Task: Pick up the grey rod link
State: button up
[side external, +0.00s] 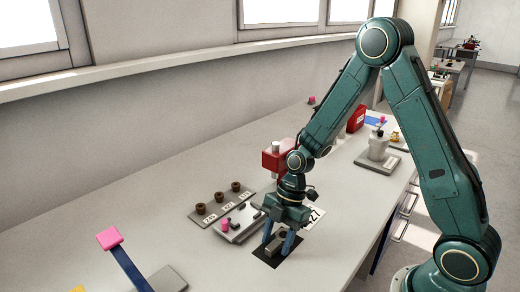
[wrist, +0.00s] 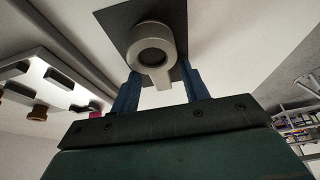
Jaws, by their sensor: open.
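The grey rod link (wrist: 151,32) lies on a dark square pad (wrist: 118,18) in the wrist view, its round eye toward the top and its short shank pointing down toward my gripper. My gripper (wrist: 162,80) is open, with one blue finger on each side of the shank and gaps showing between. In the side external view my gripper (side external: 280,246) points down over the dark pad (side external: 268,256). The link (side external: 273,247) shows there only partly between the fingers. I cannot tell whether the fingertips touch the pad.
A light tray (side external: 238,232) with a pink-topped part stands just left of my gripper. Behind it is a plate (side external: 216,209) with several brown bushings. A red block (side external: 275,158) stands farther back. A pink-topped blue lever (side external: 122,258) rises at the front left.

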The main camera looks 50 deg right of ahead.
aim_at(277, 242)
dwell(0.4)
grip_shut()
jog(key=shift+r, duration=0.15)
notch_tip(277, 242, up, 20)
dwell(0.9)
dwell(0.4)
